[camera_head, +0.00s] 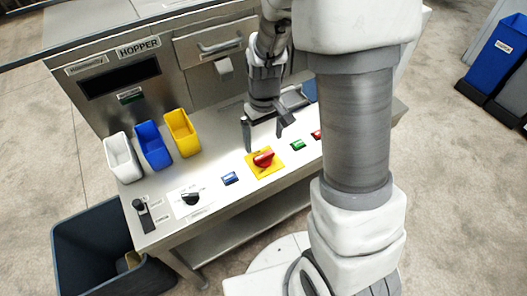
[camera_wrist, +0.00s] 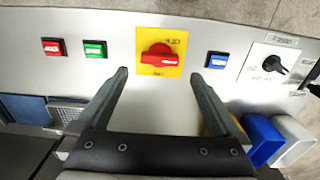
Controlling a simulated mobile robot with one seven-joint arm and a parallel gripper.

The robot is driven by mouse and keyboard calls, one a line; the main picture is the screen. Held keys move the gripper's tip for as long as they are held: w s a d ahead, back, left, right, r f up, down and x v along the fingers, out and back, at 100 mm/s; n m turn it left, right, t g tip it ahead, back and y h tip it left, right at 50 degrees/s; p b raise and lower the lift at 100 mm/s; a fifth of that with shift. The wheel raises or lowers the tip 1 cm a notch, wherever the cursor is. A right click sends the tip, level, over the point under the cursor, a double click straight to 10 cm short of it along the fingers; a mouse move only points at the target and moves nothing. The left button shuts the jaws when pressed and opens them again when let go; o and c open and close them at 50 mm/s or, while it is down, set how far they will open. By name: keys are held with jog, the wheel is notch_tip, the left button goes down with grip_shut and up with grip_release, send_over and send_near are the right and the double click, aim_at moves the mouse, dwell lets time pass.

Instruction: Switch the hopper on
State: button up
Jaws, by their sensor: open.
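The hopper machine carries a "HOPPER" label (camera_head: 139,47) on its upright back panel. On its bench front is a red rotary switch (camera_head: 263,158) on a yellow plate (camera_head: 252,168). In the wrist view the red switch (camera_wrist: 158,56) shows at top centre, its handle lying roughly across the plate. My gripper (camera_head: 265,143) is open and empty, fingers pointing down just behind the switch. In the wrist view my gripper (camera_wrist: 160,76) has its two fingertips spread on either side below the yellow plate, apart from the switch.
A blue button (camera_head: 230,178) and a black selector knob (camera_head: 190,198) lie left of the switch; a green button (camera_head: 298,145) and a red button (camera_wrist: 53,47) lie on its other side. White, blue and yellow bins (camera_head: 181,133) stand behind. A dark tub (camera_head: 98,240) is on the floor.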

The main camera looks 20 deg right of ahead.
aim_at(264, 155)
notch_tip(264, 155, down, 6)
jog(key=shift+f+b, duration=0.2)
jog(key=shift+b, duration=0.25)
jog(key=shift+c, duration=0.2)
jog(key=c, duration=1.2)
